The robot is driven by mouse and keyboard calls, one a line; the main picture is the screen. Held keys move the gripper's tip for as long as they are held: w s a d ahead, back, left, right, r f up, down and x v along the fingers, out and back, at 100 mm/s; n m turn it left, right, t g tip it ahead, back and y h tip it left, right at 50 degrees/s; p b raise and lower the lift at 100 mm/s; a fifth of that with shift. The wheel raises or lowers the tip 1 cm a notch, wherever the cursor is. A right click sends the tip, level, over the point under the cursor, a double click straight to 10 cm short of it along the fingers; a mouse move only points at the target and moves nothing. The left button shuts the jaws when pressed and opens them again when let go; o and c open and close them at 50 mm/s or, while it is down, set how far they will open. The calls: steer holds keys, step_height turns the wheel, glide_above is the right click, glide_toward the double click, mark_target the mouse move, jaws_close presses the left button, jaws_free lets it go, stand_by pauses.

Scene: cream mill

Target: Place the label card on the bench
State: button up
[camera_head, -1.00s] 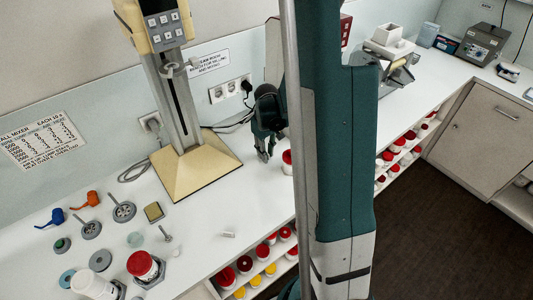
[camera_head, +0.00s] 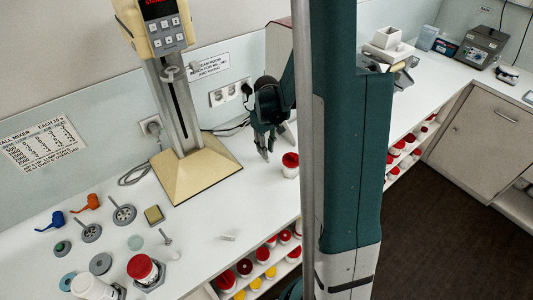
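My gripper (camera_head: 263,153) hangs low over the bench (camera_head: 215,215), fingers down, just right of the mixer's base. It is small and dark here, and I cannot tell whether its fingers are open or shut. I see no card between them. A small whitish piece (camera_head: 228,238) lies on the bench near its front edge, apart from the gripper; I cannot tell whether it is the label card. A white jar with a red lid (camera_head: 290,166) stands on the bench just right of the gripper.
The mixer's tan base (camera_head: 197,170) stands left of the gripper. Several discs, tools and jars, one red-lidded (camera_head: 141,267), crowd the left bench. Shelves of lidded jars (camera_head: 265,254) lie below the front edge. My arm hides the bench's middle. Clear bench lies around the whitish piece.

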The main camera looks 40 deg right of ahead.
mark_target(266, 161)
step_height(266, 161, up, 8)
steer(key=shift+f, duration=0.15)
stand_by(0.4)
steer(key=shift+a, duration=0.1)
stand_by(0.6)
steer(key=s+a+r+t, duration=0.3)
steer(key=s+a+r, duration=0.2)
steer(key=a+r, duration=0.9)
steer(key=s+a+r+t, duration=0.4)
steer(key=s+a+r, duration=0.1)
steer(key=s+a, duration=0.7)
steer(key=shift+s+a+r, duration=0.2)
steer(key=shift+s+a, duration=0.05)
steer(key=shift+a, duration=0.05)
